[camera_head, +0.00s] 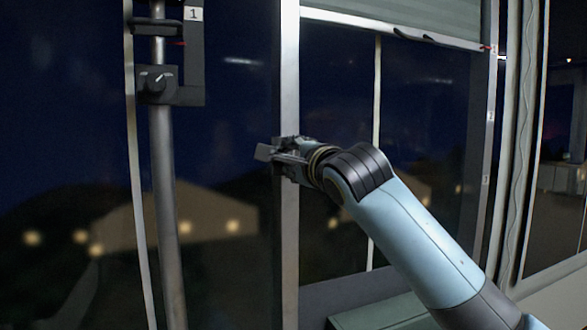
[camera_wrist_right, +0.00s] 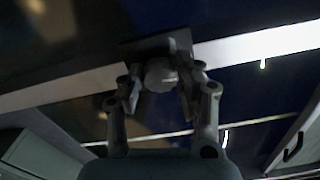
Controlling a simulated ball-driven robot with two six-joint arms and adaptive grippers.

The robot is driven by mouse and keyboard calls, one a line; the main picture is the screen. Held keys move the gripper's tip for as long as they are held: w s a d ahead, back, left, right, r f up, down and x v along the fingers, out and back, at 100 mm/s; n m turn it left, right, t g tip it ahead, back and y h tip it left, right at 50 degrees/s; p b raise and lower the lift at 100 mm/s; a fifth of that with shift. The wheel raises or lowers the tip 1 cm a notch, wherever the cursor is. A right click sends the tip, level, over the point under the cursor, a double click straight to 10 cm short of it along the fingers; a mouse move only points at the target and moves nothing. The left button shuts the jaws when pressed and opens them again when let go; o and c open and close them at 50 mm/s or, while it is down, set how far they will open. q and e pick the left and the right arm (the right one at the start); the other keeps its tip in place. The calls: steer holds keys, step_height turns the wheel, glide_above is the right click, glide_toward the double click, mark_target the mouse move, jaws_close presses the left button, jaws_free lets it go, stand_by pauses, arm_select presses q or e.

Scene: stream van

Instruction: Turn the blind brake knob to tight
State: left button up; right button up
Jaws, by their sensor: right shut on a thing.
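My right gripper (camera_head: 274,152) reaches in from the lower right to the grey window post (camera_head: 289,80). In the right wrist view, a round grey knob (camera_wrist_right: 160,75) sits between the two fingers of my right gripper (camera_wrist_right: 160,88). The fingers are shut on the knob, one on each side. Behind the knob is a dark plate (camera_wrist_right: 178,42) on the pale post (camera_wrist_right: 265,45). The knob is hidden by my gripper in the head view, and its pointer or marks cannot be read. A pale blind (camera_head: 400,15) hangs at the top right. My left gripper is not in view.
A metal pole (camera_head: 163,200) stands at the left with a dark bracket, a small dial (camera_head: 155,82) and a label "1" (camera_head: 193,14). Dark window glass (camera_head: 230,130) lies behind. A pale green surface (camera_head: 385,313) is below my right arm.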

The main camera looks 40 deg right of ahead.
steer(key=m+b, duration=0.2)
steer(key=m, duration=0.2)
steer(key=shift+f, duration=0.2)
steer(key=shift+m+b, duration=0.6)
steer(key=shift+m, duration=1.2)
steer(key=o, duration=0.9)
steer(key=shift+o, duration=1.3)
steer(key=shift+r, duration=0.15)
steer(key=v, duration=0.7)
steer(key=shift+s, duration=0.3)
